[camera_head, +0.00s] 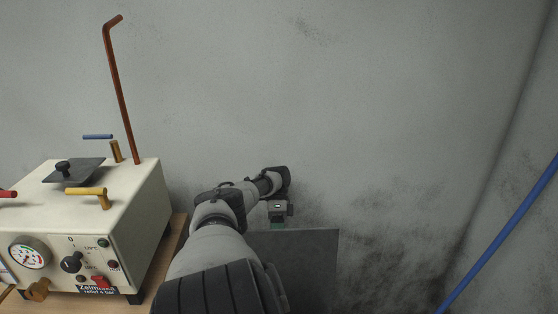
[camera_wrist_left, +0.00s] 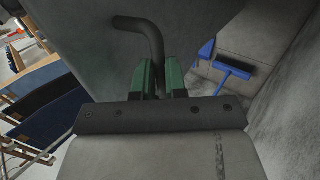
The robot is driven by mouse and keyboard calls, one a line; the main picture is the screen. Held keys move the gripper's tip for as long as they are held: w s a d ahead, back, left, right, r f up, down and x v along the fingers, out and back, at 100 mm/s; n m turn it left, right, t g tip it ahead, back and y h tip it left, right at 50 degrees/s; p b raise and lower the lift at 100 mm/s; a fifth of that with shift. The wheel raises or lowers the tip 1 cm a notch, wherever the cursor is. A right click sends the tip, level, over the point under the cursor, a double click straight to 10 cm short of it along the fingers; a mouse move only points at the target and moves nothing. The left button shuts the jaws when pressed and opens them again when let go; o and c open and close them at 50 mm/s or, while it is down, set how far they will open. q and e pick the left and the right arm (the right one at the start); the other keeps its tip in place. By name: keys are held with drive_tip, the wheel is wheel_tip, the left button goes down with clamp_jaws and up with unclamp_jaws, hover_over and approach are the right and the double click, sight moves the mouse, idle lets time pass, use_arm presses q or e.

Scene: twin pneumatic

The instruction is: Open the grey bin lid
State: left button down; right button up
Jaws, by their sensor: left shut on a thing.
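The grey lid (camera_head: 315,262) shows in the head view as a flat panel in front of the wall, partly hidden by my left arm. Its grey face also shows in the left wrist view (camera_wrist_left: 105,62). A dark bent bar handle (camera_wrist_left: 150,32) stands out against that face. My left gripper (camera_wrist_left: 160,78) has its green fingers shut on the handle, one on each side. In the head view my left gripper (camera_head: 278,223) is at the panel's top edge. The bin body cannot be made out. My right gripper is not in view.
A cream machine (camera_head: 130,210) with a gauge, knobs and an upright copper pipe (camera_head: 122,90) stands on a wooden table (camera_head: 165,265) at the left. A blue pole (camera_head: 505,230) leans at the right. A blue broom (camera_wrist_left: 235,70) shows beyond the lid in the left wrist view.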

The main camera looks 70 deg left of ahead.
use_arm(q)
drive_tip(key=shift+s+d+f, duration=0.15)
drive_tip(key=shift+s+f, duration=0.05)
drive_tip(key=shift+f, duration=0.25)
drive_tip(key=c, duration=1.5)
unclamp_jaws()
drive_tip(key=shift+c, duration=0.2)
drive_tip(key=o, duration=0.4)
drive_tip(key=shift+a, duration=0.25)
drive_tip(key=r, duration=0.1)
drive_tip(key=r+p, duration=0.1)
drive_tip(key=r, duration=0.1)
drive_tip(key=r+p, duration=0.1)
drive_tip(key=r, duration=0.1)
drive_tip(key=shift+w+d+r, duration=0.1)
drive_tip(key=shift+w+d, duration=0.2)
drive_tip(key=shift+d, duration=0.1)
drive_tip(key=w+d+r, duration=0.2)
drive_tip(key=d, duration=0.1)
drive_tip(key=w+d+r+p, duration=0.1)
drive_tip(key=w+d+r, duration=0.3)
drive_tip(key=d, duration=0.1)
drive_tip(key=shift+w+d+p, duration=0.3)
drive_tip(key=shift+f, duration=0.1)
